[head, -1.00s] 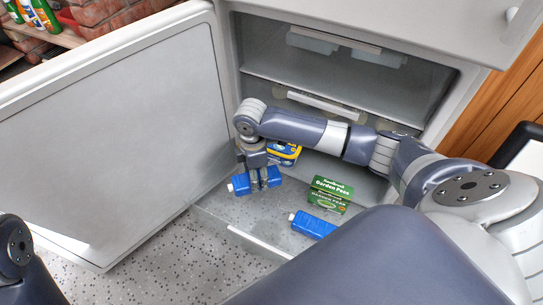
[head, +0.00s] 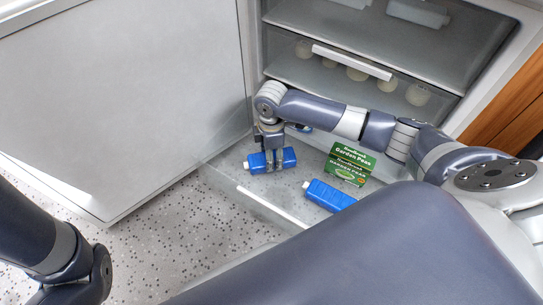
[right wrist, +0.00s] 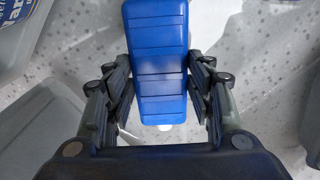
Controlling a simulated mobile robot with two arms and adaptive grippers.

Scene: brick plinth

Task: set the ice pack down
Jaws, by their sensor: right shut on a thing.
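My right gripper (head: 272,165) is shut on a blue ice pack (head: 289,158) with a white cap. It holds the pack over the left part of the pulled-out clear freezer drawer (head: 225,182). In the right wrist view the fingers (right wrist: 160,85) stand on both sides of the pack (right wrist: 158,45). I cannot tell whether the pack touches the drawer bottom. A second blue ice pack (head: 328,197) lies in the drawer to the right. My left gripper is out of view; only part of that arm shows at lower left.
A green Garden Peas box (head: 350,163) stands right of the held pack. The open freezer door (head: 120,90) is at left, closed drawers (head: 350,62) above. Drawer floor between the packs looks clear.

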